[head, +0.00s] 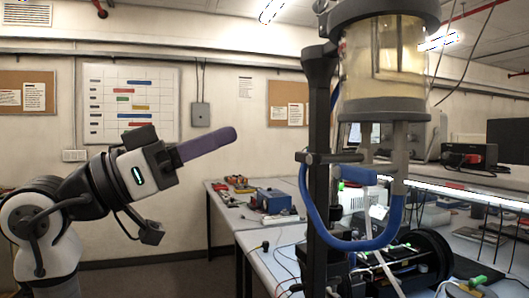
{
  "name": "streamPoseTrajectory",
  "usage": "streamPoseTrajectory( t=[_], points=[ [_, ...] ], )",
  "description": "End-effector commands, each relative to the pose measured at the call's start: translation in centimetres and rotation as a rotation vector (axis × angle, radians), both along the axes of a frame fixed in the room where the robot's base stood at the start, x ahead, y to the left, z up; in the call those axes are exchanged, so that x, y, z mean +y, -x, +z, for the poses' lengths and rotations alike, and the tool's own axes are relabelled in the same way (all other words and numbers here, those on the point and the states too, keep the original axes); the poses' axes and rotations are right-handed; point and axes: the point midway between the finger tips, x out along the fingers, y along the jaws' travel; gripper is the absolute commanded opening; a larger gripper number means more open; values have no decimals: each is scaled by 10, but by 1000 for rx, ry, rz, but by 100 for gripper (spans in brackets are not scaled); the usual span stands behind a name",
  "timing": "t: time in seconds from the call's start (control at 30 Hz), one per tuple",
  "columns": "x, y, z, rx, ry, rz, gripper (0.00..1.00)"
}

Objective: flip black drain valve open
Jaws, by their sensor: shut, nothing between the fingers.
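A clear cylinder (384,62) of pale yellow liquid hangs between dark end caps on a black upright stand (318,130) at right. A blue hose (350,244) loops below it, from the stand side up to a grey fitting (400,150) under the lower cap. A small white tag-like piece (378,212) shows inside the loop. I cannot clearly pick out the black drain valve among the dark parts below the cylinder. My gripper (233,133) is shut and empty, its purple fingers pointing right, in the air left of the stand and well apart from it.
A bench (270,215) behind holds a blue box (273,200) and tools. A second bench at right carries cluttered equipment and cables, with a black cylindrical device (425,252) behind the hose. The air between my gripper and the stand looks clear.

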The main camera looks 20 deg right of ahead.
Motion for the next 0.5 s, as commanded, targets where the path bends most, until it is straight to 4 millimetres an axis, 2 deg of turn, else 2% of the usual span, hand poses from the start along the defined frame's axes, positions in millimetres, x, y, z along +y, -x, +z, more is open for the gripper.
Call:
streamPoseTrajectory(
  t=[0.1,0.5],
  points=[
    [-6,5,-2,2,-28,-32,0],
    [-10,5,0,3,-30,-34,0]
  ],
)
